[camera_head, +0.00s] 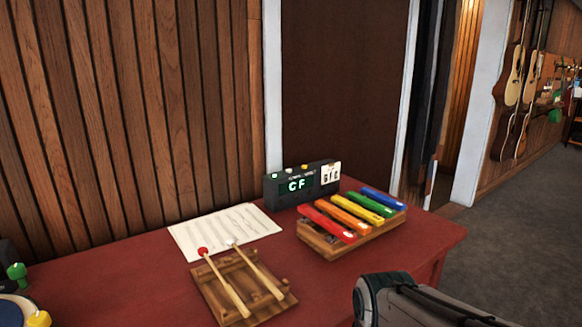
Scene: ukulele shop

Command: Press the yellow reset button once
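A dark box (282,195) with a lit display reading "CF" stands at the back of the red table, near the wall. Small buttons sit along its top edge: a green one (274,175) at the left end and a small yellowish one (304,167) near the middle. Their labels are too small to read. A white card (331,174) with dark marks is at the box's right end. A grey part of my arm shows at the bottom right, in front of the table. The fingers of my gripper are not in view.
A xylophone (333,241) with coloured bars stands in front of the box. A wooden rack (213,286) holds two mallets (225,281). A music sheet (227,231) lies behind it. Green (16,272) and yellow (40,319) knobs show at lower left. Guitars (508,88) hang at right.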

